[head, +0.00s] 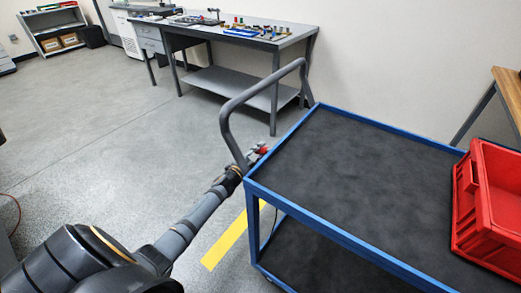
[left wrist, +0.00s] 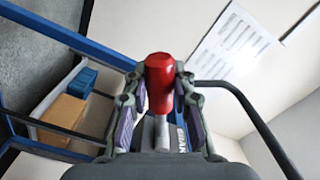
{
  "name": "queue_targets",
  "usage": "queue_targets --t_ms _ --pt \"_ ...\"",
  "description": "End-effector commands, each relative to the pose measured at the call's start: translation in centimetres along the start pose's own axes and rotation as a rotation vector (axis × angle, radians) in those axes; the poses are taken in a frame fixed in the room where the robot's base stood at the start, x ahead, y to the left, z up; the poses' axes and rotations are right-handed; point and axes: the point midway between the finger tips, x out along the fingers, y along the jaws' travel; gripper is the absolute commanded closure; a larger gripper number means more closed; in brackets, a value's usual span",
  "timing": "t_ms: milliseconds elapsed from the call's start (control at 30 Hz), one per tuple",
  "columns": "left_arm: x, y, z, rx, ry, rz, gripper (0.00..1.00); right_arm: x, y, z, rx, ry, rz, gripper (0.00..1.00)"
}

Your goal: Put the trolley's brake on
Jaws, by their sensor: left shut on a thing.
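The trolley (head: 335,240) has a blue frame, dark mats on its decks and a grey push handle (head: 228,125) at its left end. My left gripper (head: 257,153) is at that end, beside the foot of the handle. In the left wrist view the gripper (left wrist: 160,88) is shut on the brake lever's red grip (left wrist: 159,72), with a finger on each side. A metal stem (left wrist: 162,132) runs down from the grip, beside a partly hidden blue label (left wrist: 181,132). In the head view only a little red shows at the fingers. My right gripper is not in view.
A red crate (head: 487,222) stands on the trolley's right side. A grey workbench (head: 250,42) with small parts stands behind, along the wall. A yellow floor stripe (head: 225,243) runs beside the trolley. The floor to the left is clear.

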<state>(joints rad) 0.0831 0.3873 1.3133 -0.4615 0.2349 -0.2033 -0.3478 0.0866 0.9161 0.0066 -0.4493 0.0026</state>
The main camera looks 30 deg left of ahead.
Motion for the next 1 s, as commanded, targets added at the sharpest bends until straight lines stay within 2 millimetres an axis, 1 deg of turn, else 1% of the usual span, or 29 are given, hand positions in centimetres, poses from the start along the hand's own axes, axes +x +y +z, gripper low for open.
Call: queue_targets --t_ms 33,400,433,567,600,867,967,1000 --pt "-0.1 0.3 0.1 -0.009 -0.004 0.003 1.0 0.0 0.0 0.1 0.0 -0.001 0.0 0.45" --pt "-0.1 0.4 0.2 -0.014 -0.004 0.004 1.0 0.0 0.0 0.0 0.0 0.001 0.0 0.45" --pt "-0.1 0.4 0.2 -0.014 -0.004 0.004 0.72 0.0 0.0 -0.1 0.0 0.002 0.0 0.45" --pt "-0.1 0.3 0.1 -0.013 -0.004 0.003 0.54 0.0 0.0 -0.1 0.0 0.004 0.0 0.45" --pt "-0.1 0.3 0.1 -0.012 -0.003 0.003 0.52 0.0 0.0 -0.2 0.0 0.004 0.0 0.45" --pt "-0.1 0.2 0.1 -0.011 -0.001 0.001 0.52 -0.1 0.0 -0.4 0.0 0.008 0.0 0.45" --pt "-0.8 0.2 0.1 -0.01 -0.002 0.002 0.52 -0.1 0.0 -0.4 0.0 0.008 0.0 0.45" --pt "-1.3 0.3 0.1 -0.009 -0.002 0.003 0.52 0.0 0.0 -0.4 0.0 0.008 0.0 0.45"
